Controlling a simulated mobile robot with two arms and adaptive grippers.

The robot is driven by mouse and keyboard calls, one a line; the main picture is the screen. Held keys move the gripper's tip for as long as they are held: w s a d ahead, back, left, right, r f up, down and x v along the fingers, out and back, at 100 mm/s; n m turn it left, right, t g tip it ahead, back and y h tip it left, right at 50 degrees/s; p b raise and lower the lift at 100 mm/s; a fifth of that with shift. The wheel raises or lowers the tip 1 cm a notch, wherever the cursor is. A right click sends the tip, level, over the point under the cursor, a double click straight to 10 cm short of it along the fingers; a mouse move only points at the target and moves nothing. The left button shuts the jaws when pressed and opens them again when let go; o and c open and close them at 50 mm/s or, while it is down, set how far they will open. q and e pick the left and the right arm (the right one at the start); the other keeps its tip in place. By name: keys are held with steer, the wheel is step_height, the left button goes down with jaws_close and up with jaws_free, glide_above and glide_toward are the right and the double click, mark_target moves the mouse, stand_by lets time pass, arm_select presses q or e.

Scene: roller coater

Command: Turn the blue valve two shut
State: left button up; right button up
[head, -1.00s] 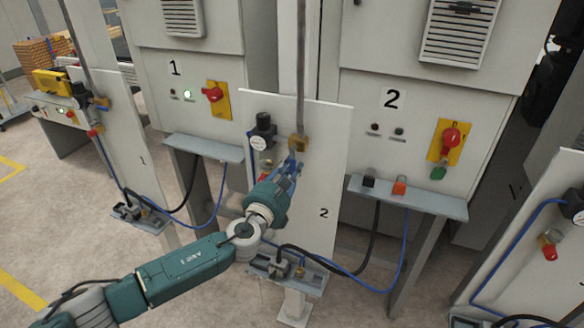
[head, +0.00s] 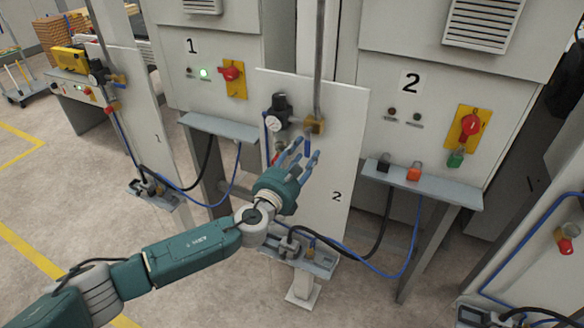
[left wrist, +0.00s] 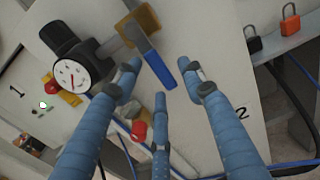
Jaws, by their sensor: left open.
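The blue valve on panel two has a brass body (head: 314,125) at the foot of a grey vertical pipe. Its blue lever handle (head: 307,145) points down, roughly in line with the pipe. In the left wrist view the blue handle (left wrist: 158,65) slants down to the right from the brass body (left wrist: 140,20). My left gripper (head: 299,153) is open and empty, just in front of and below the handle. In the left wrist view its fingers (left wrist: 163,82) are spread, with the handle's end between the two upper fingertips; contact cannot be told. My right gripper is out of view.
A black regulator with a round gauge (left wrist: 72,75) sits left of the valve, close to a fingertip. A red knob (left wrist: 139,131) is below it. A shelf (head: 440,189) right of the panel holds black and orange padlocks (head: 414,171). Panel one (head: 133,110) stands to the left.

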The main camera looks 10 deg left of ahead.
arm_select(q)
steer(key=v, duration=1)
steer(key=shift+a, duration=0.1)
